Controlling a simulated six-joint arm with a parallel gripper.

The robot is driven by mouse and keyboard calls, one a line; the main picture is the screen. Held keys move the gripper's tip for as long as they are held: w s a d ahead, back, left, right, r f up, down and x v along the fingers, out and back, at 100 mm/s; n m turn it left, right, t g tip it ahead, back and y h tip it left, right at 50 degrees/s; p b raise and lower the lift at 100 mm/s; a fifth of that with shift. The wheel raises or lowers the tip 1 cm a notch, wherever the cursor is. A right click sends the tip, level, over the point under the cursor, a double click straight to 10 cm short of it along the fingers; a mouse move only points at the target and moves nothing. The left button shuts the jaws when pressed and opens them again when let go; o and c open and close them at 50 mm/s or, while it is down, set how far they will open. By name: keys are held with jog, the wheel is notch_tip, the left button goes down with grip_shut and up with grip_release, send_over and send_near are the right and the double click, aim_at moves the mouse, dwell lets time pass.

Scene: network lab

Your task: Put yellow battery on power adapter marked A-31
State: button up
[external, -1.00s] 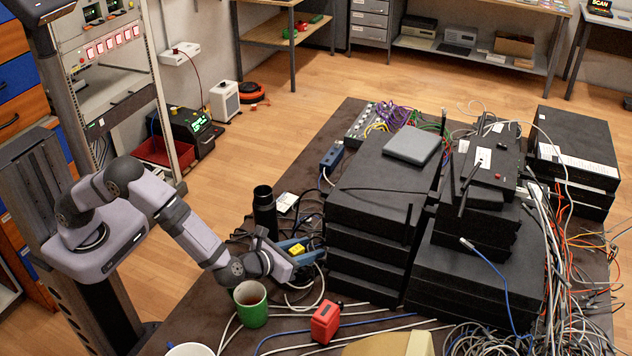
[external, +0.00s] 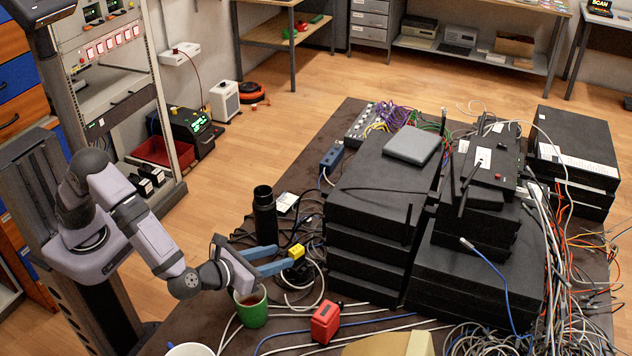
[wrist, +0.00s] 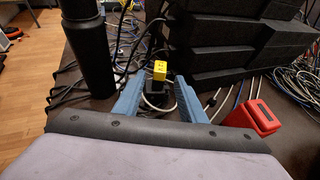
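The yellow battery (external: 297,251) sits upright on top of a small black block, which looks like a power adapter (external: 297,272), left of the stacked black boxes. In the wrist view the battery (wrist: 159,70) rests on the black block (wrist: 154,87), beyond the fingertips. No A-31 marking is readable. My gripper (external: 286,258) has two blue fingers spread apart with nothing between them. Its fingertips point at the battery from the left, just short of it. In the wrist view the open fingers (wrist: 156,84) lie either side of the block's near side.
A black bottle (external: 264,215) stands behind my gripper, and a green mug (external: 251,316) with dark drink stands close below it. A red block (external: 325,322) lies in front. Stacked black boxes (external: 367,225) stand right of the battery. Loose cables surround it.

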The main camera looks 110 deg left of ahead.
jog(key=shift+s+d+r, duration=0.1)
jog(key=shift+d, duration=0.1)
jog(key=shift+s, duration=0.1)
jog(key=s+f+n+g+h, duration=0.1)
jog(key=s, duration=0.2)
jog(key=s+f+n+g+h, duration=0.1)
jog(key=s+n, duration=0.1)
jog(key=s, duration=0.1)
jog(key=s+f+n+g, duration=0.1)
jog(key=s+n, duration=0.1)
jog(key=s, duration=0.1)
jog(key=shift+a+f+h, duration=0.1)
jog(key=shift+h, duration=0.3)
jog(key=s+d+f+n+h, duration=0.1)
jog(key=s, duration=0.1)
jog(key=s+n+g+h, duration=0.1)
jog(key=s+n, duration=0.1)
jog(key=s, duration=0.1)
jog(key=s+d+f+n+h, duration=0.1)
jog(key=s+n, duration=0.1)
jog(key=s, duration=0.1)
jog(key=shift+s+d+f+g, duration=0.15)
jog(key=shift+d+f+g, duration=0.15)
jog(key=shift+f+g, duration=0.1)
jog(key=s+d+f+n+h, duration=0.3)
jog(key=s+d+n+h, duration=0.3)
jog(key=s+d+n, duration=0.5)
jog(key=shift+s+n+h, duration=0.4)
jog(key=shift+s+n, duration=0.3)
jog(key=shift+s, duration=0.1)
